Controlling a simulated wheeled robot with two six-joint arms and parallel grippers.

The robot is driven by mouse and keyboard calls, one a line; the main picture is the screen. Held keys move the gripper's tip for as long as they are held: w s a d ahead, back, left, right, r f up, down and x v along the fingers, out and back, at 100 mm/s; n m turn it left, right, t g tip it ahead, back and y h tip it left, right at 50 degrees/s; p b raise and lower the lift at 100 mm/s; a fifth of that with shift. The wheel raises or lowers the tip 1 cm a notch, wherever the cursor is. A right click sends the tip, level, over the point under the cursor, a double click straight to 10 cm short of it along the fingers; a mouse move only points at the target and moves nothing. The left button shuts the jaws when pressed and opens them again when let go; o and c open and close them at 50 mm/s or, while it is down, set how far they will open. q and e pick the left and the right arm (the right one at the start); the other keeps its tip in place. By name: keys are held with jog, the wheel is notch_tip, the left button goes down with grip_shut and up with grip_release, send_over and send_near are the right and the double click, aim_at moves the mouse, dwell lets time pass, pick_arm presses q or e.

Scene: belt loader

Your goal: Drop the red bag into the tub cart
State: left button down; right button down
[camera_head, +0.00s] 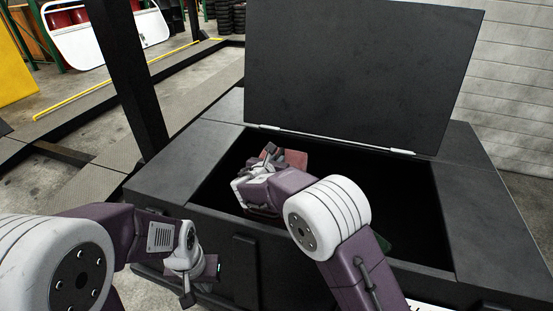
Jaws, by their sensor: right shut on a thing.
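The tub cart (217,145) is a large black box with its lid raised at the back and a dark opening in its top. My right arm reaches over the front rim, and its gripper (268,160) is at the left part of the opening. It is shut on the red bag (296,158), of which a dull red piece shows just right of the fingers. The arm hides most of the bag. My left gripper (201,284) is open and empty, low in front of the cart's front wall.
The raised lid (360,75) stands behind the opening. A green thing (383,243) shows inside the tub at the right, partly behind my right arm. A black post (133,80) rises at the cart's left. A yellow-edged walkway lies further left, and a pale wall at the right.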

jog(key=shift+f+b, duration=1.3)
jog(key=shift+f, duration=0.6)
jog(key=c, duration=1.3)
grip_release()
jog(key=shift+c, duration=0.2)
jog(key=shift+s, duration=0.15)
jog(key=shift+f, duration=0.3)
jog(key=v, duration=0.9)
jog(key=shift+r, duration=0.2)
